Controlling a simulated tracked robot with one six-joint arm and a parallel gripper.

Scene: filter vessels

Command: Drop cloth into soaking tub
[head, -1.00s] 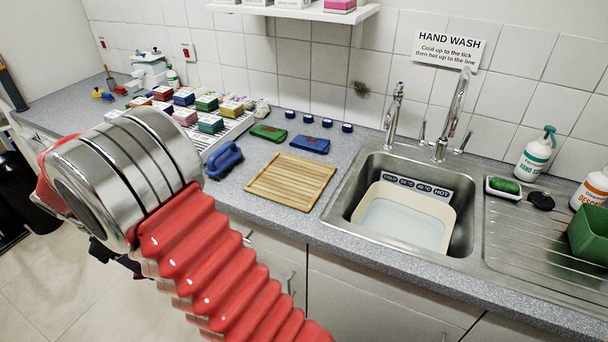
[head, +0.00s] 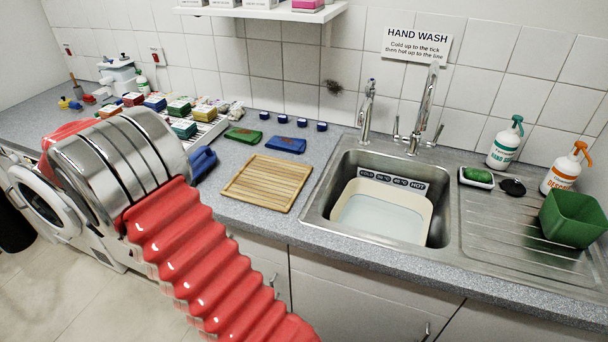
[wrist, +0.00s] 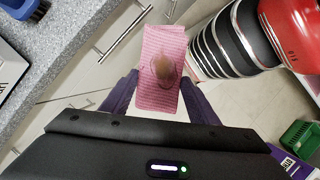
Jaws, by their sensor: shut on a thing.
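A pink cloth (wrist: 172,50) with a brown stain hangs between the fingers of my gripper (wrist: 157,95) in the wrist view. My gripper is shut on it, beside the counter front and above the floor. In the head view my red and silver arm hides the gripper and cloth. The soaking tub (head: 424,196) is a cream basin with clear water, sitting in the steel sink to the right of my arm. A strip marked from COLD to HOT shows at its back.
A wooden slatted board (head: 266,183) lies left of the sink. A tall tap (head: 424,110) rises behind the sink. A green container (head: 574,217) stands on the right drainer.

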